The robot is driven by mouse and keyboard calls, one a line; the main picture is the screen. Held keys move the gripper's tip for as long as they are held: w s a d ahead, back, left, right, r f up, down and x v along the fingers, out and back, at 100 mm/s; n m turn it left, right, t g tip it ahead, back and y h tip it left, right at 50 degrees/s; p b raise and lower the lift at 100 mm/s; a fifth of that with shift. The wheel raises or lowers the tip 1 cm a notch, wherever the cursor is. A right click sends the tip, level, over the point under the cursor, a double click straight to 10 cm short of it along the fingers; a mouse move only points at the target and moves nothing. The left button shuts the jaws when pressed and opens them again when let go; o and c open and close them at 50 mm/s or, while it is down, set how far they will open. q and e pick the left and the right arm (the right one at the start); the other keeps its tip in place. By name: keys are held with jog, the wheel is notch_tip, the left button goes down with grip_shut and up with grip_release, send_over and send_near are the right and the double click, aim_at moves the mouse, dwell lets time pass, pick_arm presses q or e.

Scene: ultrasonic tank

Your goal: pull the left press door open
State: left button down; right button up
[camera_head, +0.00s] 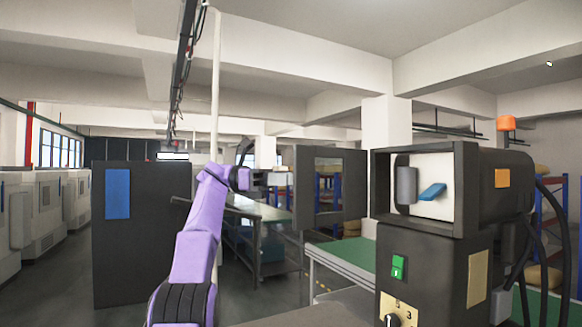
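The press (465,190) is a dark box on a dark stand at the right. Its front is open and shows a pale interior with a grey block and a blue piece (432,192). A dark door panel with a window (353,190) stands at the left of the press opening, swung out to the left. My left gripper (277,180), on the purple arm, is near this panel's left edge. Its fingers are small and partly lost against the background, so I cannot tell whether they touch the panel or are open. My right gripper is out of view.
A dark upright panel with a blue patch (117,194) stands left of my arm. A green-topped table (345,256) is behind the press. Green button and knob are on the press stand (440,270). Grey machines (40,210) line the left wall.

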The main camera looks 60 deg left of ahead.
pick_arm(q)
jog(key=shift+w+f, duration=0.15)
jog(key=shift+f, duration=0.15)
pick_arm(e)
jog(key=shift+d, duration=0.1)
pick_arm(q)
jog(key=c, duration=1.2)
grip_release()
jog(key=shift+w, duration=0.1)
jog(key=shift+o, duration=0.2)
jog(key=shift+w+a+f, duration=0.2)
jog(key=shift+w, duration=0.4)
jog(key=shift+s+d+r, duration=0.2)
jog(key=shift+s+r, duration=0.05)
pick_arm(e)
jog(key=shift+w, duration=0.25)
